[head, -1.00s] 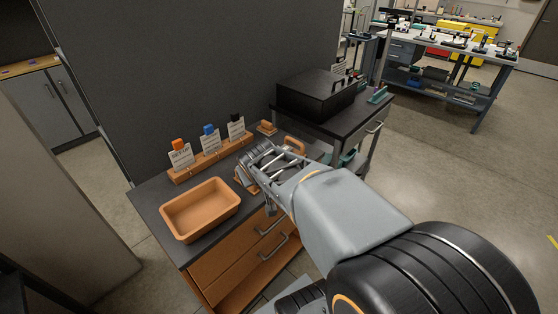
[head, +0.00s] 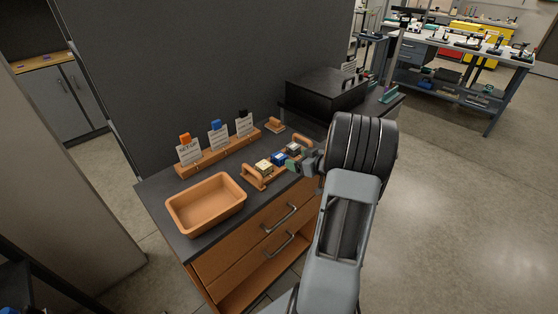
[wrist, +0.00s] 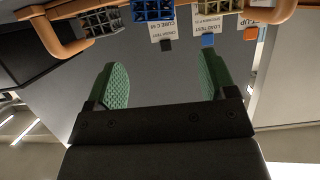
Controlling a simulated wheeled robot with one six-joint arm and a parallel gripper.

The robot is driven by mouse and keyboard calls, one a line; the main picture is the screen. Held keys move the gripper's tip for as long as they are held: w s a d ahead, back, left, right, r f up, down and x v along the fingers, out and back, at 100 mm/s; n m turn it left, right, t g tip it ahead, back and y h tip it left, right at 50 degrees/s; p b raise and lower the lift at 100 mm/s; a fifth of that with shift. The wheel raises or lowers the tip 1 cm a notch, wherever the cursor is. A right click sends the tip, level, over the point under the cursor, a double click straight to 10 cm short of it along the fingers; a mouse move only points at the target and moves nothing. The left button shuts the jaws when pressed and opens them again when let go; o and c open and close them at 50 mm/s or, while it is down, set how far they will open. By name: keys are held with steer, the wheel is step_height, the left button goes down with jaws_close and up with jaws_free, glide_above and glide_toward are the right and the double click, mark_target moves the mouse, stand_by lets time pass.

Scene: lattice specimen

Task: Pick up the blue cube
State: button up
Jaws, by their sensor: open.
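The blue cube (head: 279,158) is an open lattice block in an orange carrier with handles (head: 251,181) on the dark cabinet top. It sits between a pale yellow lattice cube (head: 263,166) and a grey one (head: 293,148). In the wrist view the blue cube (wrist: 153,11) is at the top edge, partly cut off. My gripper (head: 292,165) is near the carrier's front side in the head view. In the wrist view my gripper (wrist: 165,80) is open and empty, its green pads wide apart. The blue cube lies beyond the fingertips, not between them.
An orange tray (head: 206,229) stands empty at the cabinet's left front. Behind is an orange rack (head: 220,153) with cards in orange, blue and black clips. A black case (head: 325,92) stands on the bench behind right. A dark panel (head: 200,60) rises behind the cabinet.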

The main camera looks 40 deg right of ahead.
mark_target(279, 155)
steer(key=x, duration=0.9)
steer(key=shift+w+f, duration=0.2)
steer(key=shift+w, duration=0.1)
steer(key=c, duration=1)
steer(key=shift+r, duration=0.1)
